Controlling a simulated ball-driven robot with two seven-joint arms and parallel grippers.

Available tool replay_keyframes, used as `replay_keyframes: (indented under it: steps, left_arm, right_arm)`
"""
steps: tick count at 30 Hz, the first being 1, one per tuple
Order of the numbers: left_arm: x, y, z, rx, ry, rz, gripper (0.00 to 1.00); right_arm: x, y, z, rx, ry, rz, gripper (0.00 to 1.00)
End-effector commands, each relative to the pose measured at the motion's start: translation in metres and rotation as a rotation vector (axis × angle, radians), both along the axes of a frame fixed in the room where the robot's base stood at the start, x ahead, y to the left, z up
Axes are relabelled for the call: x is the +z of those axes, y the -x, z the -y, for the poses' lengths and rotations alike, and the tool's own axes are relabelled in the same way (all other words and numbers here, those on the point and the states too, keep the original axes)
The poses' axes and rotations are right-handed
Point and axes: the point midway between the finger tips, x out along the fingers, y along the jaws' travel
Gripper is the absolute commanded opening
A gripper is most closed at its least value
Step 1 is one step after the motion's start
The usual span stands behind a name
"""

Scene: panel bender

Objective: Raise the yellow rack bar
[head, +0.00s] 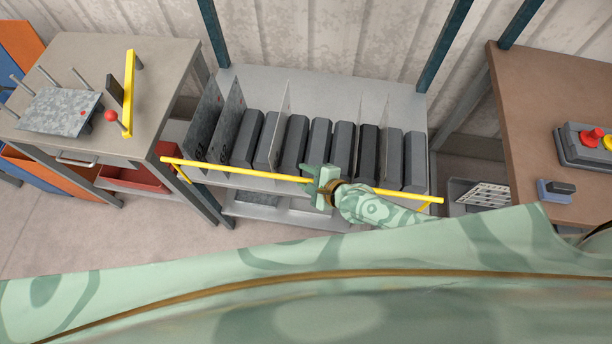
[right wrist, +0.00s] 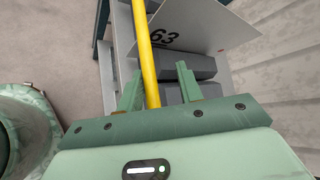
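The yellow rack bar (head: 240,172) runs across the front of the grey rack (head: 300,82), above its lower shelf and in front of the upright dark blocks. It has a bent yellow end piece at each side. My right gripper (head: 320,188) is at the bar, right of its middle. In the right wrist view the yellow bar (right wrist: 147,50) passes between the two green fingers of the right gripper (right wrist: 160,68). The fingers stand apart, with a clear gap between the bar and the right finger. My left gripper is not in view.
Thin sheets (head: 232,105) stand among the dark blocks (head: 295,143). A left workbench (head: 165,60) carries a yellow upright bar (head: 129,95) with a red knob. A brown table (head: 535,95) with a red-button box (head: 592,147) stands at the right. Floor (head: 90,235) is free at front left.

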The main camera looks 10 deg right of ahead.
Motion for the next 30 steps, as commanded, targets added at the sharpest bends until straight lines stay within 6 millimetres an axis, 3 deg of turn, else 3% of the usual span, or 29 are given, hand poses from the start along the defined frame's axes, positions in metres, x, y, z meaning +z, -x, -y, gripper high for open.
replay_keyframes:
  steps: [9,14,22,30]
  left_arm:
    - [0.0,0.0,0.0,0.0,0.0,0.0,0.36]
    - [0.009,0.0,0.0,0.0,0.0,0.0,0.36]
    - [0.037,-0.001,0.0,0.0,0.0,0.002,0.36]
    - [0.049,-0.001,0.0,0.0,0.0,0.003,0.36]
  right_arm:
    - [-0.001,0.003,-0.001,0.002,0.0,-0.004,0.36]
    - [0.009,0.013,0.007,0.001,-0.001,-0.006,0.36]
    - [0.047,0.059,0.044,0.002,0.0,-0.005,0.36]
    - [0.077,0.099,0.076,0.001,0.0,-0.003,0.36]
